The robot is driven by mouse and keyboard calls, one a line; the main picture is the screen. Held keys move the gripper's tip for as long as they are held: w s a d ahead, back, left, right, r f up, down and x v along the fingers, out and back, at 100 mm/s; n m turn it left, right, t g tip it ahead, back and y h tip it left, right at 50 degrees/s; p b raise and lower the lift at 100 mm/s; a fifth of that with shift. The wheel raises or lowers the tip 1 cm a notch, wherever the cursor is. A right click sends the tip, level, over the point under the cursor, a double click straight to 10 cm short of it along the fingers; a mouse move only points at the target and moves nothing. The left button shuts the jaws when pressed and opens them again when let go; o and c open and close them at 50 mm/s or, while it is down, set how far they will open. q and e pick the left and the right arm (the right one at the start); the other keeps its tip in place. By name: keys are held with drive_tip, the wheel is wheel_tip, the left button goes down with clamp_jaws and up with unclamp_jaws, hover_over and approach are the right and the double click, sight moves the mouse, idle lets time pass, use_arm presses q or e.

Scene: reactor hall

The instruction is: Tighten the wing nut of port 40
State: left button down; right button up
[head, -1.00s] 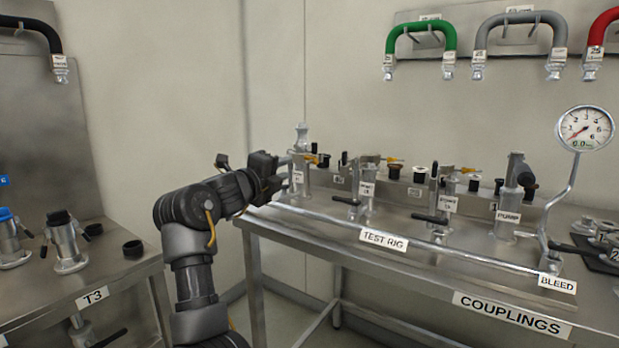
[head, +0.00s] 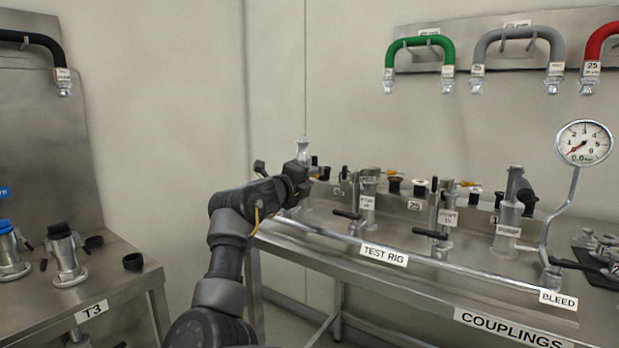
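The test rig has several upright ports along its rail. I cannot tell from lettering which is port 40.
The test rig bench (head: 340,262) has a pump (head: 509,215) and a gauge (head: 583,143) on a bent pipe at right. Several black lever handles (head: 430,234) stick out in front. Table T3 (head: 120,285) with fittings stands at left. Coloured hoses (head: 420,45) hang behind.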

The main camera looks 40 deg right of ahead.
drive_tip(key=shift+w+d, duration=0.15)
drive_tip(key=shift+d, duration=0.3)
clamp_jaws()
drive_tip(key=shift+a, duration=0.1)
